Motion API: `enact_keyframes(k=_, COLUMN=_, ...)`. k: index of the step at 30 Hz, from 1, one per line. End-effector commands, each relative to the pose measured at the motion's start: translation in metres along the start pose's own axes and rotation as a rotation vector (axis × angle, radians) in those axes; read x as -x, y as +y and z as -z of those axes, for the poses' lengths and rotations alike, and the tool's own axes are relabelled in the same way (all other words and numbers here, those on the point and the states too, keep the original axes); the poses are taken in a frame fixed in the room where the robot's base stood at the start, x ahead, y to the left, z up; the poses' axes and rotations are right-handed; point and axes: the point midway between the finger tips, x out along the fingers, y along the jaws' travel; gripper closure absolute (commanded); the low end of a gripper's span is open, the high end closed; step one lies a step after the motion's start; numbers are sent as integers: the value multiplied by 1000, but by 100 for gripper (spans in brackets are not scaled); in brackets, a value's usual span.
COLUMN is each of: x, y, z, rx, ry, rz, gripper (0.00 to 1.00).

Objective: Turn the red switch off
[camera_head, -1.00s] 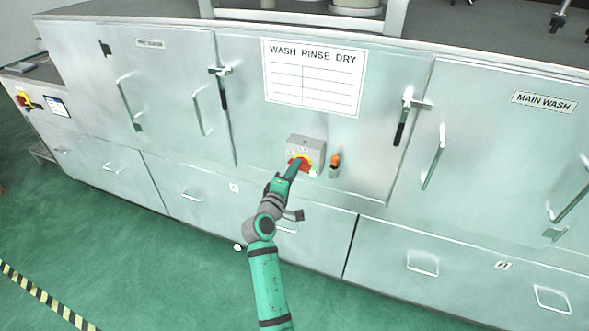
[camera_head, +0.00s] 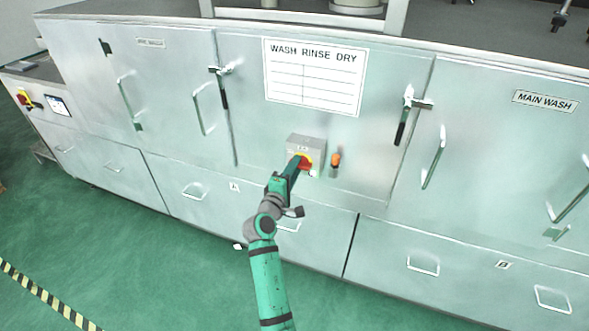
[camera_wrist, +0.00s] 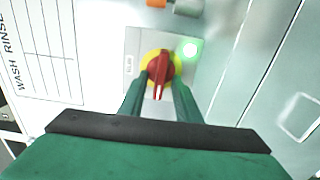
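The red switch (camera_wrist: 158,70) is a rotary handle on a yellow disc, mounted on a grey box (camera_head: 301,145) on the front of the washing machine. It also shows in the head view (camera_head: 305,161), partly covered by my gripper. In the wrist view, my gripper (camera_wrist: 160,84) has its two green fingers apart, one on each side of the red handle. I cannot tell whether they touch it. The handle points toward my gripper in that view. A green light (camera_wrist: 190,50) glows beside the yellow disc. My gripper also shows in the head view (camera_head: 292,172).
An orange-tipped part (camera_head: 335,160) sticks out just right of the switch box. A WASH RINSE DRY sign (camera_head: 314,77) is above. Door handles (camera_head: 434,163) protrude on both sides. Another red and yellow switch (camera_head: 24,97) is at the far left.

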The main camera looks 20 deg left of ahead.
Motion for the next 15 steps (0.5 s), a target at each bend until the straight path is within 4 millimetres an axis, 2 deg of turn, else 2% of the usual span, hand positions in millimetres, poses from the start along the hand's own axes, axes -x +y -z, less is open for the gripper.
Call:
enact_keyframes(k=9, x=2, y=0, z=1, rx=-1, ry=1, rz=0, gripper=70)
enact_keyframes(k=15, x=25, y=-1, z=1, rx=-3, ry=3, rz=0, gripper=70)
